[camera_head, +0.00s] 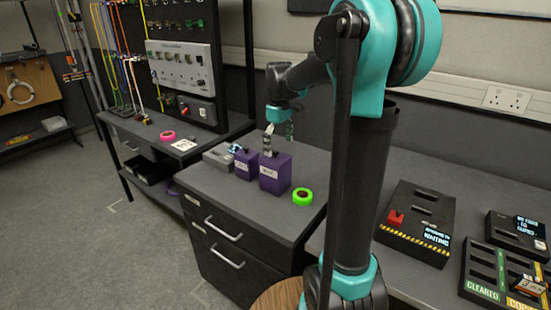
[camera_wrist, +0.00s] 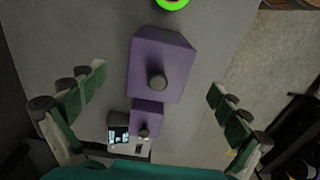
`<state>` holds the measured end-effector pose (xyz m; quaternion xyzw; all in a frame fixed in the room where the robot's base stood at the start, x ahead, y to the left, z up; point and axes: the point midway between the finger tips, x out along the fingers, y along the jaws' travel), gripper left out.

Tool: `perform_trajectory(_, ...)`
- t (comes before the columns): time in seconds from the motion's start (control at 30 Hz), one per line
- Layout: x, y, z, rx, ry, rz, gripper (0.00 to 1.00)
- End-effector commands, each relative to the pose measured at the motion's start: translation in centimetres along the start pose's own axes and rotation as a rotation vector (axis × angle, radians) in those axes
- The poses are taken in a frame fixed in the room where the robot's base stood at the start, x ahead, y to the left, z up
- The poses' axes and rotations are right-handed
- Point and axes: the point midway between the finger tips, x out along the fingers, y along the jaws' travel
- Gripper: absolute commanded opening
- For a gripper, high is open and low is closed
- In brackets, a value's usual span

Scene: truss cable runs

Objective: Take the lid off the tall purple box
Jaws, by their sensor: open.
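The tall purple box (camera_head: 275,178) stands upright on the grey drawer cabinet, with a pale label on its front. From above, its purple lid (camera_wrist: 147,52) with a round dark knob (camera_wrist: 157,82) shows in the wrist view; the lid is on the box. A smaller purple box (camera_head: 245,166) stands close on its left, and its own knob (camera_wrist: 144,132) shows in the wrist view. My gripper (camera_head: 279,136) points down above the tall box, open and empty. In the wrist view its fingers (camera_wrist: 157,88) are spread wide, one on each side of the tall box's knob, apart from it.
A bright green tape roll (camera_head: 302,196) lies right of the tall box. A pink roll (camera_head: 168,135) lies on the left bench. The cabinet's front top is clear.

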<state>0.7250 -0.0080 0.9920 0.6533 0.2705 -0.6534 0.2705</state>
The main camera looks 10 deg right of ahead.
Motion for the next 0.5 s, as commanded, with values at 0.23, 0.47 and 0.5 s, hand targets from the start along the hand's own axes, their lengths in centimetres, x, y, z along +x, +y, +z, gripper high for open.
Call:
perform_trajectory(0.23,2.5,0.0,-0.1,0.0,0.0,0.0,1.0)
perform_trajectory(0.47,2.6,0.0,-0.1,0.0,0.0,0.0,1.0)
perform_trajectory(0.5,2.6,0.0,-0.1,0.0,0.0,0.0,0.95)
